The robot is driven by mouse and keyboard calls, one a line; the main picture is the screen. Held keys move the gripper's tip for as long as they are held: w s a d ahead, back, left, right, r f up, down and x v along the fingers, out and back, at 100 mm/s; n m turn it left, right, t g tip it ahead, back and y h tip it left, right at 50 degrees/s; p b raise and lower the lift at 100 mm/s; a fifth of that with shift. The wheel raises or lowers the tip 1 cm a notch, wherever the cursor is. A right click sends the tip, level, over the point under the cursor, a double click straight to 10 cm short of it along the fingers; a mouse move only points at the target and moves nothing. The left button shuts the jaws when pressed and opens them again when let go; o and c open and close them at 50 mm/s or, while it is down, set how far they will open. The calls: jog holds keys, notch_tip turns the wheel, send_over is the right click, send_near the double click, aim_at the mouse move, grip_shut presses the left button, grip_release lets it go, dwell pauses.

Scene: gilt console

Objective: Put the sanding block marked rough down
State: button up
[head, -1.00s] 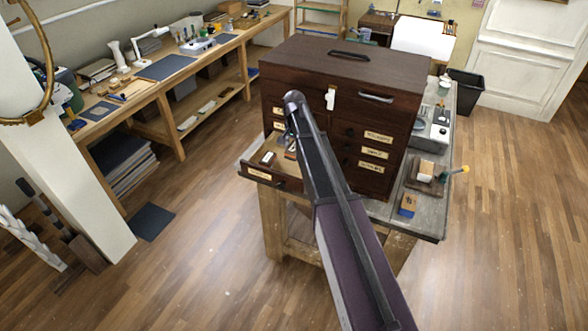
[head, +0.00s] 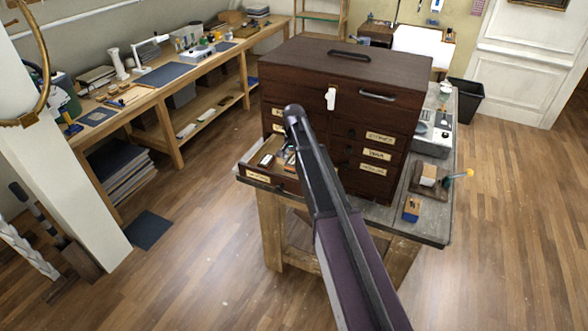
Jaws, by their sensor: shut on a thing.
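My arm reaches up from the bottom of the head view, and its far end stands in front of the dark wooden cabinet (head: 345,68). My gripper cannot be made out; the arm hides what lies behind it. I cannot identify a sanding block marked rough. A small blue and tan block (head: 411,210) lies near the front right of the grey bench top (head: 433,228). A pale block (head: 428,175) sits on a dark board to its right and behind. An open drawer (head: 258,176) at the cabinet's lower left holds several small items, including a pale block (head: 267,160); my arm partly covers it.
A grey case (head: 432,140) stands right of the cabinet. A long wooden workbench (head: 150,98) with tools runs along the left wall. A black bin (head: 467,100) stands behind. Floor is clear at right.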

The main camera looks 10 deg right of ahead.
aim_at(294, 159)
jog(key=shift+f, duration=0.1)
jog(key=shift+f+b, duration=1.85)
jog(key=shift+b, duration=0.05)
jog(key=shift+f, duration=0.15)
jog(key=o, duration=1)
jog(key=shift+r, duration=0.25)
notch_tip(294, 159, up, 12)
jog(key=p, duration=1.2)
